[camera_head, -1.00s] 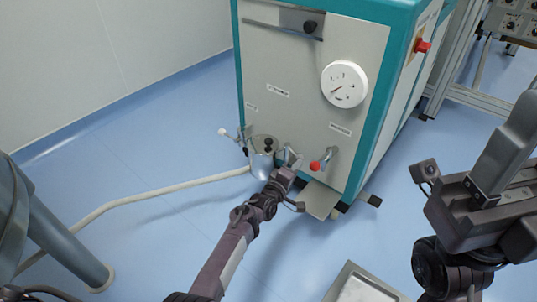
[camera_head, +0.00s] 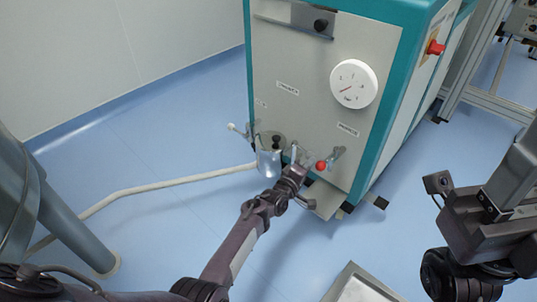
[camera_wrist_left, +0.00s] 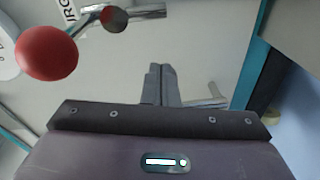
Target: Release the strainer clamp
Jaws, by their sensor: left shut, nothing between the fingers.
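The strainer (camera_head: 268,163) is a small silver cylinder with a dark knob, low on the front of the white and teal machine. A thin metal lever (camera_head: 294,153) stands just right of it; which part is the clamp I cannot tell. My left gripper (camera_head: 302,162) is shut and empty, close to the panel between the strainer and a red ball handle (camera_head: 321,166). In the left wrist view its closed fingers (camera_wrist_left: 160,84) point at the panel, with a metal bar (camera_wrist_left: 208,102) beside them. The red ball (camera_wrist_left: 47,52) is at upper left there. My right gripper's fingers are not clearly visible.
A pale hose (camera_head: 165,187) runs across the blue floor to the strainer. A white-tipped valve lever (camera_head: 233,127) sticks out on its left. A pressure gauge (camera_head: 354,84) is above. A metal tray (camera_head: 362,285) lies at the front; the floor between is clear.

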